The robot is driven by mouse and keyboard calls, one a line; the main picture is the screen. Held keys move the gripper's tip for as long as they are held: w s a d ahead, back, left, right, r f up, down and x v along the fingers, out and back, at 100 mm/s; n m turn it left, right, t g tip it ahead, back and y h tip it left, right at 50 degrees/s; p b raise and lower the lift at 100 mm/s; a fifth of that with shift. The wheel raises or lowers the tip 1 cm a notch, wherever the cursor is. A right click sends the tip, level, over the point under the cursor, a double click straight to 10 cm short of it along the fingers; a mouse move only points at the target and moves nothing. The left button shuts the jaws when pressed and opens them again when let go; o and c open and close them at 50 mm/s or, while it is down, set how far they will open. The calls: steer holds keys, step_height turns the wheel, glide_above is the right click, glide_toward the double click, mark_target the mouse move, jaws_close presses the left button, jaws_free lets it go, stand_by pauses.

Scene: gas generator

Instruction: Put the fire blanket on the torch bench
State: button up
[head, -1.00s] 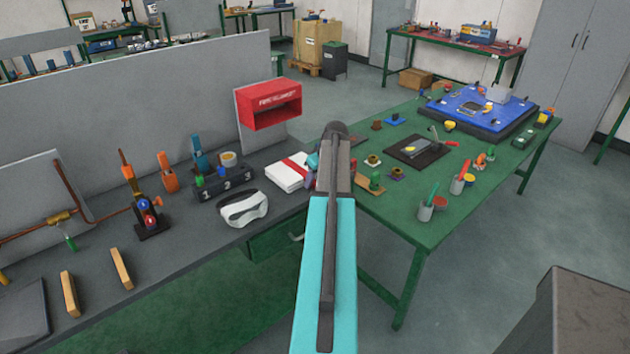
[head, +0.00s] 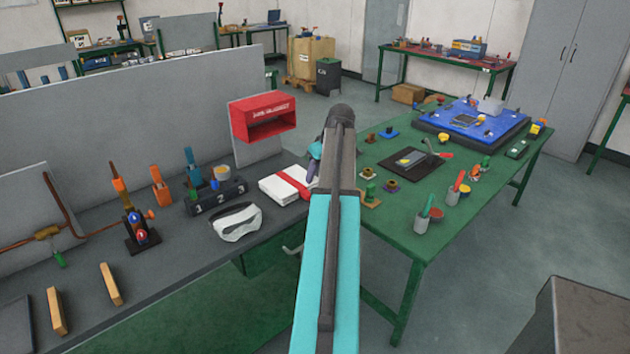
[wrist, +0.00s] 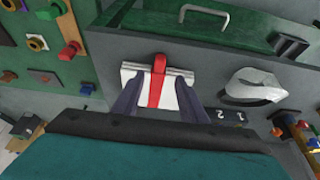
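The fire blanket, a flat white packet (head: 277,190) with a red strap, lies on the grey torch bench (head: 190,262) near its right end, in front of the red holder. It also shows in the wrist view (wrist: 183,91), with its red strap in the middle. My gripper (wrist: 156,80) is over the blanket, its two dark fingers spread apart toward the packet's two sides. I cannot tell whether they touch it. In the head view my arm hides most of the gripper, and a dark finger shows at the blanket's right edge.
White goggles (head: 236,222) and a numbered block (head: 215,195) stand left of the blanket. The red holder (head: 263,118) is on the grey panel behind. A green table (head: 400,222) with several small parts adjoins on the right.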

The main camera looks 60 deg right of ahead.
steer(key=shift+s+r, duration=0.15)
steer(key=shift+r, duration=0.3)
steer(key=shift+s+f, duration=0.1)
steer(key=shift+s, duration=0.05)
stand_by(0.6)
